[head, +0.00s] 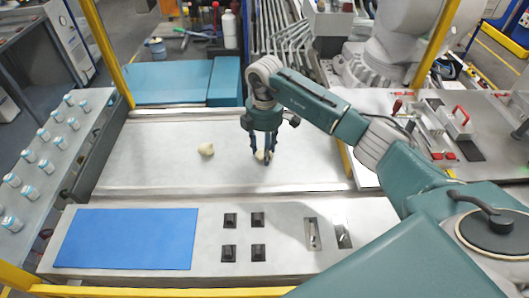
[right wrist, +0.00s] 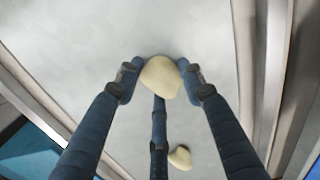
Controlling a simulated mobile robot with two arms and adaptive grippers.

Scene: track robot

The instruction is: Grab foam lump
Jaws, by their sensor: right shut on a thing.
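A cream foam lump (right wrist: 160,78) sits between the fingers of my right gripper (right wrist: 157,85). In the head view my right gripper (head: 264,155) points down at the conveyor-like grey surface, with part of the lump (head: 260,155) showing between its fingers. The fingers are shut on the lump, low at the surface; I cannot tell whether it is lifted. A second cream foam lump (head: 206,149) lies on the grey surface to the left, and it also shows in the right wrist view (right wrist: 180,158). My left gripper is not in view.
A blue mat (head: 126,238) and several small black blocks (head: 230,220) are on the front ledge. Several small white containers (head: 45,135) stand on the left rack. Yellow posts (head: 106,50) flank the grey surface (head: 150,160), which is mostly clear.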

